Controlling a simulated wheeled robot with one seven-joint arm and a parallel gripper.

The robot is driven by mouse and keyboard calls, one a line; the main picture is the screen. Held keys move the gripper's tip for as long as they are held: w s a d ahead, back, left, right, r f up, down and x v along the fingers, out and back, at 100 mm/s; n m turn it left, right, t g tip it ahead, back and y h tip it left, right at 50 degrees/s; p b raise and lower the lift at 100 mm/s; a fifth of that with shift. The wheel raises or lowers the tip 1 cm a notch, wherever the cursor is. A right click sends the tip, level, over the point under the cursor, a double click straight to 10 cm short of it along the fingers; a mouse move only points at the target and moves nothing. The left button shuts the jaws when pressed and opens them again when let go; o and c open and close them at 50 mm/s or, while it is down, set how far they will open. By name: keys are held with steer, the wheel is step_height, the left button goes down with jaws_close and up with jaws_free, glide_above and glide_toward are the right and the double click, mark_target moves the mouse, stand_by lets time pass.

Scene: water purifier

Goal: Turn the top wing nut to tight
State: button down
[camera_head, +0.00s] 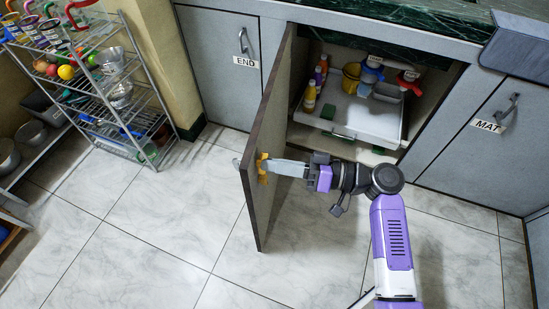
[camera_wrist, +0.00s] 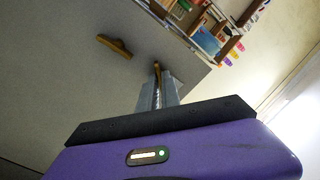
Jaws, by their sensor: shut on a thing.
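Two brass wing nuts are on the inner face of the open grey cabinet door (camera_head: 266,125). My gripper (camera_head: 270,165) reaches in from the right, its fingers against the upper brass wing nut (camera_head: 262,157). In the wrist view, my gripper (camera_wrist: 157,82) is shut on a brass wing nut (camera_wrist: 157,70), seen nearly edge-on between the fingertips. The other wing nut (camera_wrist: 115,46) lies free on the door face to the left, slanted in the picture. The fingers partly hide the held nut, and how tight it is cannot be told.
Behind the door, the open cabinet holds a white pull-out tray (camera_head: 345,120) with bottles and containers. A wire rack (camera_head: 125,110) stands at the left. Closed doors marked END (camera_head: 245,62) and MAT (camera_head: 487,126) flank the cabinet. The tiled floor is clear.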

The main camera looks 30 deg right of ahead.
steer(key=shift+m+p, duration=4.4)
steer(key=shift+m, duration=0.7)
steer(key=c, duration=1.6)
jaws_free()
steer(key=shift+o, duration=0.2)
steer(key=v, duration=0.7)
steer(key=shift+s+d, duration=0.25)
steer(key=shift+d, duration=0.05)
